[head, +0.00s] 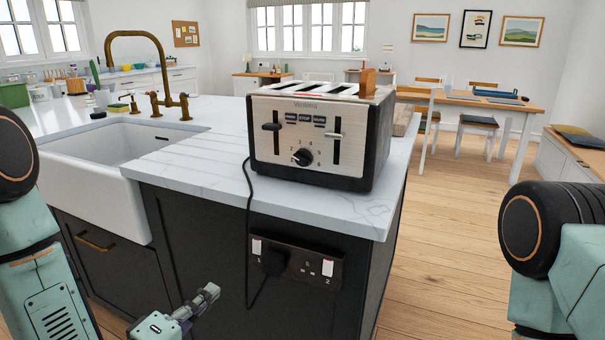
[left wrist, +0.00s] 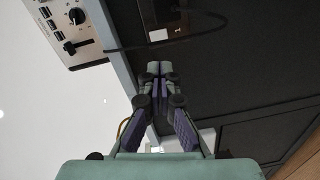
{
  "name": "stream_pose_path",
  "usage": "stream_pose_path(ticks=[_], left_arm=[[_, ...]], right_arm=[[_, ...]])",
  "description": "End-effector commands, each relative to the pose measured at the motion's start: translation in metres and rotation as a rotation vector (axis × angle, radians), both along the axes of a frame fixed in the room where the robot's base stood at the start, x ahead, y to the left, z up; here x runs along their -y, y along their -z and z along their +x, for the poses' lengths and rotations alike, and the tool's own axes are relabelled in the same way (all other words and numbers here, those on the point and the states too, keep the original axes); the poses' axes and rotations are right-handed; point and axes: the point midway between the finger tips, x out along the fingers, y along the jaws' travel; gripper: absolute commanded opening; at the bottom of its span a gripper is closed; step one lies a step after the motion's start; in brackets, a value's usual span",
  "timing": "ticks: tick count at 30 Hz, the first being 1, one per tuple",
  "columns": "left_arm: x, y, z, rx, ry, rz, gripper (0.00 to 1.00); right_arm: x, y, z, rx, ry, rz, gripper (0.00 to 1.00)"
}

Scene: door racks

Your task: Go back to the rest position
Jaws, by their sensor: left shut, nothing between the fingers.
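My left gripper (head: 208,294) is low at the bottom of the head view, in front of the dark cabinet front (head: 195,245) of the kitchen island. In the left wrist view the left gripper (left wrist: 153,68) has its fingertips together, with nothing between them. It is apart from the toaster (head: 320,135), which stands on the white worktop (head: 200,165) above and to the right. My right gripper does not show; only part of my right arm is at the right edge of the head view.
A socket panel (head: 296,264) on the island's front holds the toaster's plug, with its black cord (head: 249,215) hanging beside it. A white sink (head: 90,200) is at the left. Wooden floor (head: 450,240) is open to the right, before a table and chairs.

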Motion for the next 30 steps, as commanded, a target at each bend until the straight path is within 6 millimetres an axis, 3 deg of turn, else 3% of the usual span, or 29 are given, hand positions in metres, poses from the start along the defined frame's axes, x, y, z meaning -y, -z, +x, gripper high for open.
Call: stream_pose_path(ticks=[4,7,12,15,18,22,25,30], left_arm=[[-0.005,0.06,-0.017,-0.173,0.029,0.365,0.0],[-0.009,0.109,-0.047,-0.335,0.112,0.616,0.0],[-0.017,0.182,-0.133,-0.634,0.369,0.957,0.0],[-0.023,0.207,-0.189,-0.791,0.538,1.077,0.0],[-0.027,0.221,-0.24,-0.923,0.672,1.137,0.0],[-0.029,0.23,-0.283,-1.03,0.754,1.163,0.0],[-0.027,0.234,-0.296,-1.04,0.79,1.173,0.0],[-0.027,0.235,-0.297,-1.043,0.792,1.172,0.0]], right_arm=[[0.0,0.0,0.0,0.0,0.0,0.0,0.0],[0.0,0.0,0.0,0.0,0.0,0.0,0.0],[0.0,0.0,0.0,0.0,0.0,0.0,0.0],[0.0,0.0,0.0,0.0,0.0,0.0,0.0],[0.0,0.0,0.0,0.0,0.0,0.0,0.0],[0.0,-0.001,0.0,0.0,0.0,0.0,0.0],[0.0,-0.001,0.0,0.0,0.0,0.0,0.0],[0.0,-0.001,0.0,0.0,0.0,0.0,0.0]])
